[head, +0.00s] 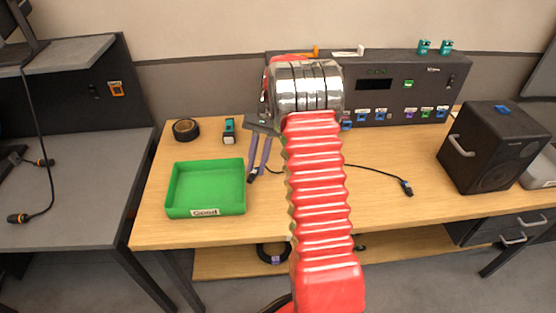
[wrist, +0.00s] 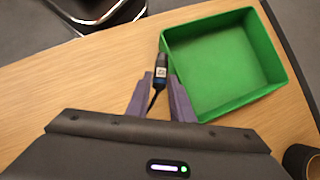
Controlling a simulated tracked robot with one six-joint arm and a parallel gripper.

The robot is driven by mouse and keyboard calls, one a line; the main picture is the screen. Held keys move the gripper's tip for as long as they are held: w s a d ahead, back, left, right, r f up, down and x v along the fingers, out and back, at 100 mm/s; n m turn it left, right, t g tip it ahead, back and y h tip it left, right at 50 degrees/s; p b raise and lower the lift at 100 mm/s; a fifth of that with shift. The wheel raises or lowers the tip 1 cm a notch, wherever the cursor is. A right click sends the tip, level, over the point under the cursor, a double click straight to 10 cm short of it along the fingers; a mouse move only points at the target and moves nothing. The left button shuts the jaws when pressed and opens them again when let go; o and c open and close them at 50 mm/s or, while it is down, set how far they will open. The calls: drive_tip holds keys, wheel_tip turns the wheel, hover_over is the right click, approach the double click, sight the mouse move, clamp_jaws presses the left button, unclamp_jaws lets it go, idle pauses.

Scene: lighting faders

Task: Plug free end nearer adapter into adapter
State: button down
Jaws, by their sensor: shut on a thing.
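My gripper (head: 252,174) is over the wooden bench, just right of the green tray, with its purple fingers pointing down. In the wrist view my gripper (wrist: 158,92) is shut on a black cable end (wrist: 161,68) with a blue and white marking, beside the tray's wall. The cable's other free end (head: 407,188) lies on the bench at the right; the cable passes behind my arm. A small teal and black block with a white base (head: 229,131), perhaps the adapter, stands behind the tray. Whether the held end touches the bench cannot be told.
The green tray (head: 206,213), labelled "Good", looks empty. A black tape roll (head: 186,129) is behind it. A dark panel (head: 390,88) with coloured sockets stands at the back, a black speaker (head: 492,148) at the right. The front right of the bench is clear.

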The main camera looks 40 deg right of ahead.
drive_tip(key=w+a+n+g+h, duration=0.3)
drive_tip(key=a+n+h, duration=0.3)
drive_tip(key=a+n, duration=0.5)
drive_tip(key=w+a, duration=0.1)
drive_tip(key=a, duration=0.7)
drive_tip(key=shift+a+r+n, duration=0.2)
drive_tip(key=shift+a+n, duration=0.05)
drive_tip(key=shift+n, duration=0.15)
